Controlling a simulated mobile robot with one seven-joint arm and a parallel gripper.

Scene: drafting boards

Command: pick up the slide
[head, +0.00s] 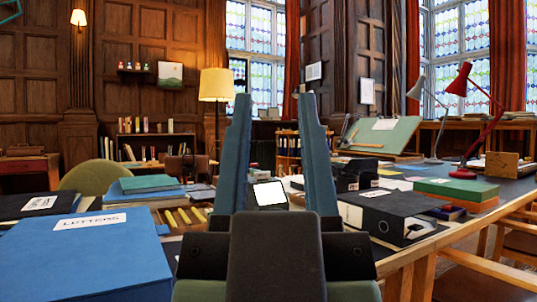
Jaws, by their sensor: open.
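My gripper (275,97) is in the middle of the head view, its two long blue fingers pointing up and spread apart. It is open, with nothing held between the fingers. A small bright white panel with a dark rim (270,194) shows in the gap between the fingers, beyond them on the desk. I cannot tell for sure whether this panel is the slide. No other thing in view is clearly the slide. My gripper's dark body hides part of the desk in front.
A blue box marked LETTERS (85,258) is at the front left. A black box file (385,213) is on the right. Green and blue books (150,184) are stacked behind left. A red desk lamp (466,120) and a tilted green drafting board (380,137) stand farther right.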

